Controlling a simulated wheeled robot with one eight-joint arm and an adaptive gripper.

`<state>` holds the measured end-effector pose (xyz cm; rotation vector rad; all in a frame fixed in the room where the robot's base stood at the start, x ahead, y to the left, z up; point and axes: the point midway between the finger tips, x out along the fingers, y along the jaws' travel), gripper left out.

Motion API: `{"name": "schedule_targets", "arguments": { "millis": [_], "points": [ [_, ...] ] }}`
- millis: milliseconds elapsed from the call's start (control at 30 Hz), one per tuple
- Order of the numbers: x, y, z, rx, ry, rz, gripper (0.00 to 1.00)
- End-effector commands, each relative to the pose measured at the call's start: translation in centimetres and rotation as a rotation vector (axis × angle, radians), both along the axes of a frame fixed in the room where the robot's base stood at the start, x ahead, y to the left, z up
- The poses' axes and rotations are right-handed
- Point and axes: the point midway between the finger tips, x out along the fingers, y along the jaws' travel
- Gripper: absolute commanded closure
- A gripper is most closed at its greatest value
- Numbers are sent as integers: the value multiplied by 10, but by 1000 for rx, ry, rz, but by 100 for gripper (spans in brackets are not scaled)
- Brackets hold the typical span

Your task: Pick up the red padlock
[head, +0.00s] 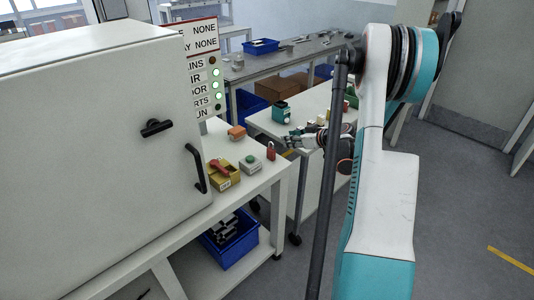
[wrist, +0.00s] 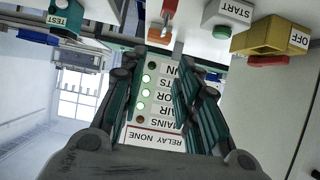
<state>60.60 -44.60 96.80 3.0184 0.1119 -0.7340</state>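The red padlock (head: 271,152) stands near the right end of the white worktop, to the right of a box with a green button. In the wrist view, which is upside down, the padlock (wrist: 170,7) shows at the top edge, partly cut off. My gripper (head: 289,142) is just right of the padlock in the head view, apart from it. In the wrist view my gripper (wrist: 158,68) has its fingers spread with nothing between them.
The START box (head: 250,163) and yellow OFF box (head: 224,176) stand left of the padlock. An orange block (head: 237,132) lies behind. A large white cabinet (head: 95,160) and a sign panel (head: 203,70) border the worktop. A second table (head: 262,121) holds a green TEST box (head: 281,112).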

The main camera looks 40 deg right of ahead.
Motion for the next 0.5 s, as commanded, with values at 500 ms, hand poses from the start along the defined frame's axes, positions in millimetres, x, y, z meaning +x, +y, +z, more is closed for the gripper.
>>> {"name": "schedule_targets", "arguments": {
  "millis": [500],
  "points": [
    [60, 3, -47, 14, 24, 2, 70]
  ]
}}
